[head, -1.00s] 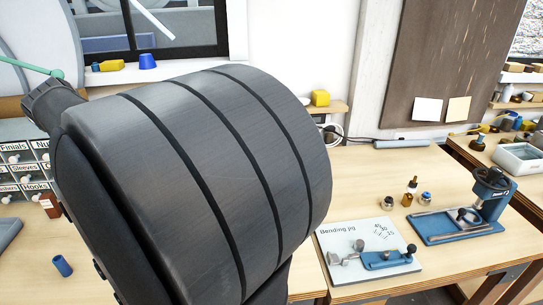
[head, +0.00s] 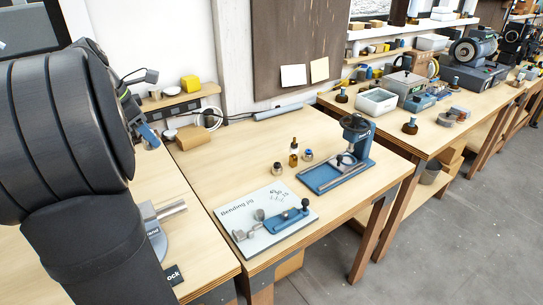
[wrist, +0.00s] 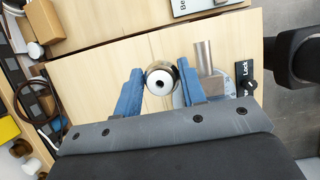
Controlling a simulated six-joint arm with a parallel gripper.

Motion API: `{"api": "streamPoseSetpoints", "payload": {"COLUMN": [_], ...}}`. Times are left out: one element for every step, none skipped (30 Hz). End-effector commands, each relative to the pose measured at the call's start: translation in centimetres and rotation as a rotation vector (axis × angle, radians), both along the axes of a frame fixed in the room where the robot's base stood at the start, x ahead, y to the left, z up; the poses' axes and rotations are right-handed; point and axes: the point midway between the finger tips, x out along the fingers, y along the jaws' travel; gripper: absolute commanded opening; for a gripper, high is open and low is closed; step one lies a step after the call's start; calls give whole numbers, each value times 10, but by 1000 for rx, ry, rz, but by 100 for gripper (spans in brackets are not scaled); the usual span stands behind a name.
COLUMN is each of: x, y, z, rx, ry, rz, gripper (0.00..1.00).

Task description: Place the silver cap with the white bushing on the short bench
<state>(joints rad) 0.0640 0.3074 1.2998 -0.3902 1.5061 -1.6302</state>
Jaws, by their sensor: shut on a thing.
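My gripper (wrist: 160,90) has blue fingers and is shut on the silver cap with the white bushing (wrist: 160,81) in the wrist view. The bushing shows as a white ring with a dark hole, facing the wrist camera. In the wrist view the cap is above a light wooden bench top, beside a seam between two benches; its height cannot be told. In the head view my arm covers much of the left side, and the cap cannot be made out clearly. The middle bench (head: 230,160), probably the short bench, carries the bending jig board (head: 243,232).
A silver rod (wrist: 204,56) and a Lock plate (wrist: 245,82) are right of my gripper. On the middle bench stand a brown bottle (head: 293,153), two small round parts, a blue press (head: 340,168) and a cardboard box (head: 195,140). Bench space left of the bottle is clear.

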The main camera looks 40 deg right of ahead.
Motion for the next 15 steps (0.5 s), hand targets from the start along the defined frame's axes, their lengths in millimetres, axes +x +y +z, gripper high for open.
{"api": "streamPoseSetpoints", "payload": {"x": [0,-1,-2,-3,-4,-7,-9,-12,-15,-18,-21,-25,-28,-31,-34], "y": [-23,-35,-52,-64,-77,-93,-105,-117,-133,-144,-154,-167,-175,-184,-193], "z": [0,-1,-1,-1,-1,-2,-2,-2,-2,-3,-3,-3,-3,-4,-4], "rx": [0,0,0,-1,-1,-1,-1,-1,-1,-1,-1,-1,-2,-2,-2], "ry": [0,0,0,0,0,1,0,-1,0,0,1,0,-1,0,0], "rz": [-40,-60,-87,-108,-129,-156,-176,-196,-221,-239,-256,-276,-291,-305,-321], "gripper": [12,12,12,12,12,12,12,12,12,12,12,12,12,12,12]}}
